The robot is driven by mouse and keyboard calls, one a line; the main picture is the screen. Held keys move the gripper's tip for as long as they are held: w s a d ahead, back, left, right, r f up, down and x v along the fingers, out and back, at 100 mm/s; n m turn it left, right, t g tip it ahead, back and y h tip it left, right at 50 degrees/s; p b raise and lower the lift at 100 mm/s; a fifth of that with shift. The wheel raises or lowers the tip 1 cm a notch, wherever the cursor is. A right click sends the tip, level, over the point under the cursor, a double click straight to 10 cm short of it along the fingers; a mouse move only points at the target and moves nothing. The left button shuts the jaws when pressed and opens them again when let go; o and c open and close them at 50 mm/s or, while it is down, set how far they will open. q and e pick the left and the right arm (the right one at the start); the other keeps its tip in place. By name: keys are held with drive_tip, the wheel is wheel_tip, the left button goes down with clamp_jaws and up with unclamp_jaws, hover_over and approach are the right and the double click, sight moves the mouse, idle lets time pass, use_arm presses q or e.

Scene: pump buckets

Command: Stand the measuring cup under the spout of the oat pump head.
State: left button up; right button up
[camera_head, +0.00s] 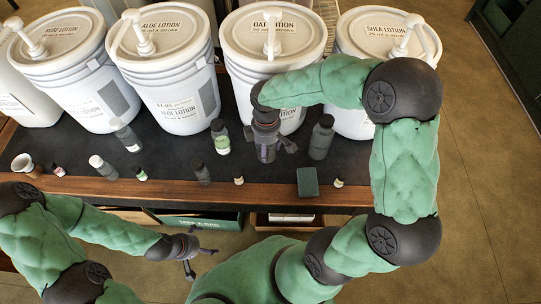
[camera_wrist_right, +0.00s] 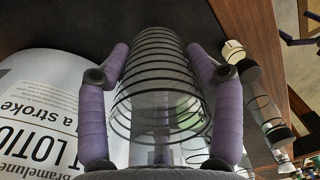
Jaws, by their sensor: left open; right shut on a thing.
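The oat bucket (camera_head: 236,62) is white, with a pump head (camera_head: 272,42) standing on its lid, between the aloe and shea buckets. My right gripper (camera_head: 268,145) is in front of the oat bucket, over the dark mat. In the right wrist view it is shut on the measuring cup (camera_wrist_right: 158,95), a clear cylinder with black rings, one finger on each side. The oat bucket's label (camera_wrist_right: 45,120) is to the left there. In the head view my gripper mostly hides the cup, and I cannot tell whether it touches the table. My left gripper (camera_head: 188,254) is open and empty, by the table's front edge.
Rose (camera_head: 65,85), aloe (camera_head: 168,85) and shea (camera_head: 362,35) buckets stand along the back. Several bottles stand in front, including a dark one (camera_head: 322,137) right of my right gripper and a green-labelled one (camera_head: 221,138) left of it. A green block (camera_head: 307,182) lies near the front edge.

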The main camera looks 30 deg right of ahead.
sight(271, 154)
drive_tip(key=shift+d+f, duration=0.55)
drive_tip(key=shift+f, duration=0.15)
drive_tip(key=f+b, duration=0.2)
drive_tip(key=f, duration=0.1)
drive_tip(key=shift+d+f+b, duration=0.2)
drive_tip(key=shift+f+b, duration=0.05)
drive_tip(key=shift+b, duration=0.05)
drive_tip(key=shift+r, duration=0.1)
drive_tip(key=o, duration=1.1)
drive_tip(key=shift+w+d+r+p, duration=0.1)
drive_tip(key=shift+r+p, duration=1.6)
drive_tip(key=shift+r, duration=2.05)
